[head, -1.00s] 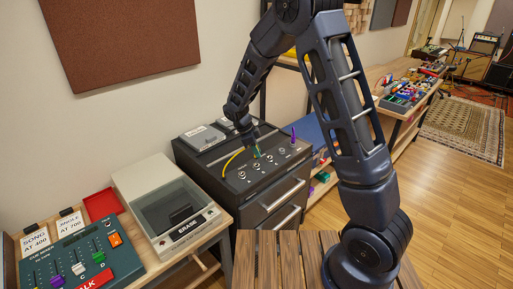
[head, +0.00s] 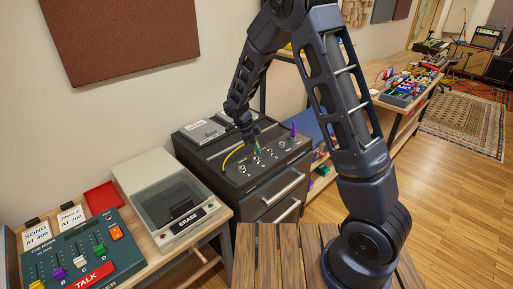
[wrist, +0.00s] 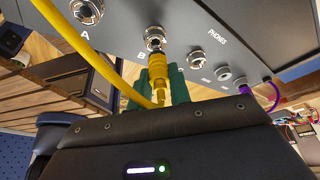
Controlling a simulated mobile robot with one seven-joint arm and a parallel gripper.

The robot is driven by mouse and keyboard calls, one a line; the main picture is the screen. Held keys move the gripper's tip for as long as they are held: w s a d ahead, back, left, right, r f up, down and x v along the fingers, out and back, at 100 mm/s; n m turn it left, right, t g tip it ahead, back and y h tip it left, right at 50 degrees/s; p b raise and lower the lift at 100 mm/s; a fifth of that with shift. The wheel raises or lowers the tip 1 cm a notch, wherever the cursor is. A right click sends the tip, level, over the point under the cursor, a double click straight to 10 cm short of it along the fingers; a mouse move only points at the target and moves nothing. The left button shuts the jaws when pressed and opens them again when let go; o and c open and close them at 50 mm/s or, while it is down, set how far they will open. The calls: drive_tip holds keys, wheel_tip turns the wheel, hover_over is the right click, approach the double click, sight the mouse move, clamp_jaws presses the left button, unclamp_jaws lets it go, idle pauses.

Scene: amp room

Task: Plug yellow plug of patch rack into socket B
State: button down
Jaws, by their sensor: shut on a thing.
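The black patch rack (head: 262,182) stands in the middle of the head view, with a row of sockets on its top panel. In the wrist view my gripper (wrist: 158,92), with green fingertips, is shut on the yellow plug (wrist: 158,70). The plug's metal front end meets socket B (wrist: 154,38); how deep it sits cannot be told. Socket A (wrist: 88,12) is empty, to the left of B. The yellow cable (wrist: 95,58) arcs from the plug up to the left; it also shows in the head view (head: 230,155).
A purple plug (head: 293,130) with a purple cable sits at the panel's right end. Other empty sockets (wrist: 196,58) lie right of B. A grey deck with a clear lid (head: 170,195) and a mixer with coloured faders (head: 80,255) stand on the left bench. A slatted wooden surface (head: 285,255) is in front.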

drive_tip(key=shift+f, duration=1)
idle(0.3)
drive_tip(key=c, duration=1.2)
unclamp_jaws()
drive_tip(key=v, duration=1)
drive_tip(key=shift+a+r, duration=0.25)
drive_tip(key=shift+r, duration=0.05)
drive_tip(key=shift+d+r, duration=0.1)
